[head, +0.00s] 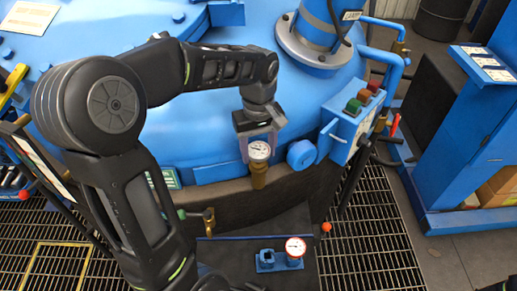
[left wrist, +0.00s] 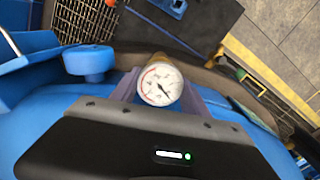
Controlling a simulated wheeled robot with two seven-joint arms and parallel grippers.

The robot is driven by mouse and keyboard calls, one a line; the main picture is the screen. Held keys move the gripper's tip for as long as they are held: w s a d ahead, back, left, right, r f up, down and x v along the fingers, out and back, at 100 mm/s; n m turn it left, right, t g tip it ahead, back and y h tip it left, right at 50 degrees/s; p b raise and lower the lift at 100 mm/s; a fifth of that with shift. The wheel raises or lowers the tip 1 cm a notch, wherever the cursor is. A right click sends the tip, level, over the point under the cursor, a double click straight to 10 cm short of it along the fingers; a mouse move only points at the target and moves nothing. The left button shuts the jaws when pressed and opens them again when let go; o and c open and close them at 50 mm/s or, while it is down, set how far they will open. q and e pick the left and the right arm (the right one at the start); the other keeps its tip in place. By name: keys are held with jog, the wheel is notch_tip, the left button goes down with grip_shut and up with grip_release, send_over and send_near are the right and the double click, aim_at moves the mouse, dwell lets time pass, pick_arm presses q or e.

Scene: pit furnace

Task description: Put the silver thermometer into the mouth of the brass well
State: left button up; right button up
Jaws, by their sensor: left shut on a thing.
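My left gripper (head: 259,140) is shut on the silver thermometer (head: 259,151), a round white dial with a silver rim, at the front edge of the blue furnace lid. The brass well (head: 259,176) shows directly below the dial. In the left wrist view the dial (left wrist: 160,84) sits between the fingers (left wrist: 160,90), with some brass (left wrist: 157,60) just behind it. The thermometer's stem is hidden, so I cannot tell how far it is inside the well's mouth. My right gripper is not in view.
A red-rimmed gauge (head: 295,247) stands in a blue holder (head: 266,262) on the dark step below. A blue control box (head: 350,117) with coloured buttons is right of the gripper. A blue round knob (head: 301,154) sits close beside it. Grating floor (head: 375,240) lies lower right.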

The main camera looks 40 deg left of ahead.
pick_arm(q)
jog(key=shift+f, duration=0.2)
jog(key=o, duration=1.5)
notch_tip(320, 180, up, 8)
jog(key=shift+f+b, duration=0.1)
jog(key=shift+b, duration=0.25)
